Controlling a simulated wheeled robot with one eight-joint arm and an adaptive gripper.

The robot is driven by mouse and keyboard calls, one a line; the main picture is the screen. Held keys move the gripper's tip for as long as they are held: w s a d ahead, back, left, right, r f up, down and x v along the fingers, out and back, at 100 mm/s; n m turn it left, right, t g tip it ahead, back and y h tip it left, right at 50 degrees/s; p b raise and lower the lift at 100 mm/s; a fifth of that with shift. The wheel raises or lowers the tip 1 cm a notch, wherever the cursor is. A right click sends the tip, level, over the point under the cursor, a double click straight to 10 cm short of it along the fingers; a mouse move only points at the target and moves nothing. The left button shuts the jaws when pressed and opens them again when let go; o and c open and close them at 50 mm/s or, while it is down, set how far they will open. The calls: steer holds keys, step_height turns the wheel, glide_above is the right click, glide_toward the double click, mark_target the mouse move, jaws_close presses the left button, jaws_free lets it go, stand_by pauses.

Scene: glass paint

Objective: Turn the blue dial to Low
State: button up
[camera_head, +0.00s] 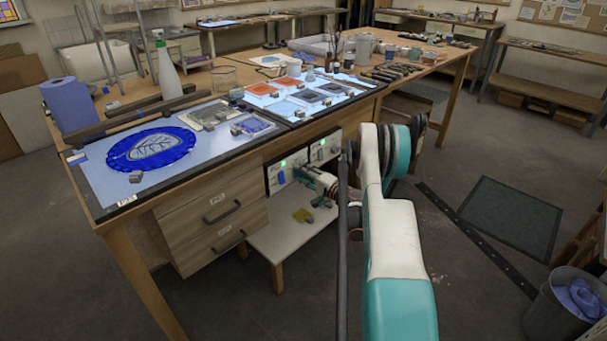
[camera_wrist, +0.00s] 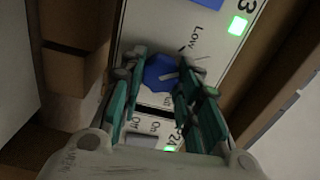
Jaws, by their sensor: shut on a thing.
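In the wrist view the blue dial (camera_wrist: 158,70) sits on a pale control panel (camera_wrist: 165,25). The fingers of my gripper (camera_wrist: 157,74) are on both sides of the dial, shut on it. A pale mark on the dial faces right, between the Low label (camera_wrist: 193,38) above and another label, partly hidden by a finger, below. In the head view my gripper (camera_head: 312,178) reaches under the table at the pale panels, and its fingertips are too small to make out clearly.
A green light (camera_wrist: 237,25) glows on the panel near Low, and an On/Off switch (camera_wrist: 150,141) lies below the dial. Wooden walls flank the panel closely. Wooden drawers (camera_head: 212,215) stand left of my arm, and a white shelf (camera_head: 285,240) lies below.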

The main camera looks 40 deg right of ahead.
steer(key=n, duration=0.5)
steer(key=shift+n, duration=0.3)
stand_by(0.4)
steer(key=o, duration=1.1)
steer(key=shift+c, duration=0.2)
steer(key=s, duration=0.7)
steer(key=shift+s+d, duration=0.25)
steer(key=shift+s, duration=0.05)
